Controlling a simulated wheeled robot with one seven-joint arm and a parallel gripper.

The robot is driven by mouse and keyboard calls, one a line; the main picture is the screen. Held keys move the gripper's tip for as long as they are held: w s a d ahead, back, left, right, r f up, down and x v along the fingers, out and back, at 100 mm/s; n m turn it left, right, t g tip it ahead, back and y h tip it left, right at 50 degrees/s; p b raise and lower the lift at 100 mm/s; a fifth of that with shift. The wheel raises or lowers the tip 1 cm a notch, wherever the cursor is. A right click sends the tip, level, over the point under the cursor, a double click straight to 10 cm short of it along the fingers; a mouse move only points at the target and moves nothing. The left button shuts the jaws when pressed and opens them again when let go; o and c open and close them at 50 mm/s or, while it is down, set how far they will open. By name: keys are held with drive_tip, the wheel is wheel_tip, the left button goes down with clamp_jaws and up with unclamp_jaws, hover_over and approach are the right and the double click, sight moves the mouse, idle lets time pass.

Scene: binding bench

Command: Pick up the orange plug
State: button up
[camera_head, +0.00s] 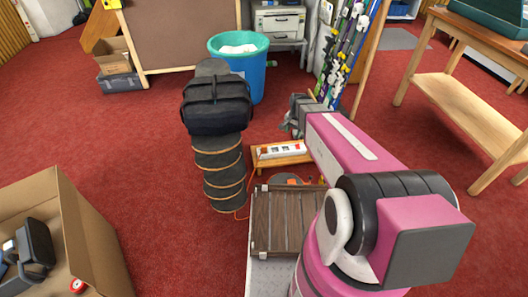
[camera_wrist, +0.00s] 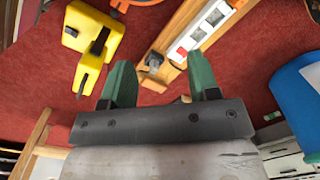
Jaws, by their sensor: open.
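I cannot make out the orange plug for certain in either view. A white power strip (camera_head: 283,151) with a red-orange end lies on a low wooden board; a thin orange cord runs from near its left end to the floor. The strip also shows in the wrist view (camera_wrist: 208,27), with a red switch. A small dark grey piece (camera_wrist: 153,61) sits at the board's end, between and beyond my fingertips. My gripper (camera_wrist: 161,78) is open, its two green fingers apart with nothing held between them. In the head view its fingers are not clear.
A slatted crate (camera_head: 283,222) stands in front of the board, a dark ringed column (camera_head: 218,165) with a black bag (camera_head: 217,105) to its left. A blue bin (camera_head: 240,65) is behind. A yellow tool-like object (camera_wrist: 92,40) is left in the wrist view.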

sight(264, 146)
drive_tip(key=w+a+f+m, duration=0.3)
drive_tip(key=w+a+f, duration=0.1)
drive_tip(key=w+f, duration=0.1)
drive_tip(key=w+a+f+m, duration=0.3)
drive_tip(key=w+a+f, duration=0.1)
drive_tip(key=w+f, duration=0.2)
drive_tip(key=w+a+f+m, duration=0.3)
drive_tip(key=w+a+f, duration=0.2)
drive_tip(key=f, duration=0.3)
drive_tip(key=shift+w+a+y, duration=0.1)
drive_tip(key=shift+w+y, duration=0.3)
drive_tip(key=shift+w, duration=0.15)
drive_tip(key=f, duration=0.3)
drive_tip(key=a+f, duration=0.1)
drive_tip(key=f, duration=0.6)
drive_tip(key=shift+s+a, duration=0.25)
drive_tip(key=c, duration=0.9)
